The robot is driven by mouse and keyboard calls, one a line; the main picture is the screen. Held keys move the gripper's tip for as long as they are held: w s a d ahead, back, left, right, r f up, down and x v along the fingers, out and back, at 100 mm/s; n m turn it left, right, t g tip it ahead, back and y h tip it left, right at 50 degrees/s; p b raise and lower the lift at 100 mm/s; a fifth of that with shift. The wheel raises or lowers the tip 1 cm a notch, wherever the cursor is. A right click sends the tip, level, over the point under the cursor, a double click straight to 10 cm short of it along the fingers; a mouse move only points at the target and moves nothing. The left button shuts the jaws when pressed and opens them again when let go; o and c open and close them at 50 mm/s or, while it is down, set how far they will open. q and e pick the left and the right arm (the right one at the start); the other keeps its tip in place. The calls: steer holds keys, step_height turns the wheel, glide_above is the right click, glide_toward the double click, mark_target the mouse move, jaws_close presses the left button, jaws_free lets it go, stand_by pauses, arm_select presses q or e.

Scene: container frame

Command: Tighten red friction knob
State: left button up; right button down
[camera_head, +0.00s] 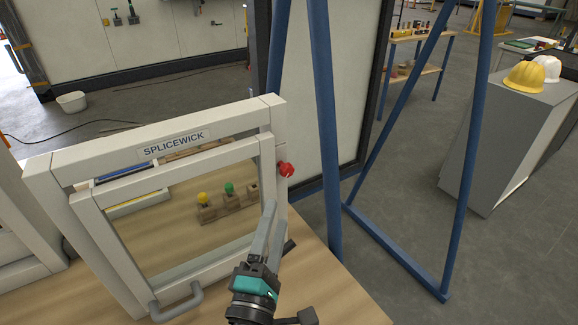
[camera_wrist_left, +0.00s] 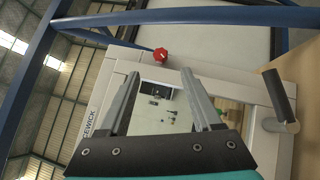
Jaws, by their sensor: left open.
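The red friction knob (camera_head: 286,169) sits on the right side post of the pale frame (camera_head: 278,120), which carries a SPLICEWICK label. It also shows in the left wrist view (camera_wrist_left: 160,55), just beyond the fingertips and roughly centred between them. My left gripper (camera_head: 270,208) is open and empty, its fingers pointing up toward the knob from below. In the left wrist view the gripper (camera_wrist_left: 160,74) has its two fingers spread apart, not touching the knob. My right gripper is in neither view.
A dark handle (camera_wrist_left: 280,95) sticks out beside the frame in the left wrist view. Blue posts (camera_head: 325,130) stand just right of the knob. A wooden block (camera_head: 228,204) with yellow and green knobs shows through the frame's opening. A grey handle (camera_head: 176,302) is at the frame's lower edge.

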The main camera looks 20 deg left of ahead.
mark_target(288, 174)
arm_select(q)
steer(key=p+x, duration=0.1)
steer(key=x, duration=0.9)
steer(key=shift+a, duration=0.1)
steer(key=shift+p+x, duration=0.35)
steer(key=shift+x, duration=0.55)
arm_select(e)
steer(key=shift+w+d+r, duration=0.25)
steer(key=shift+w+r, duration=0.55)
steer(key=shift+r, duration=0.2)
arm_select(q)
steer(key=shift+c, duration=0.4)
jaws_close()
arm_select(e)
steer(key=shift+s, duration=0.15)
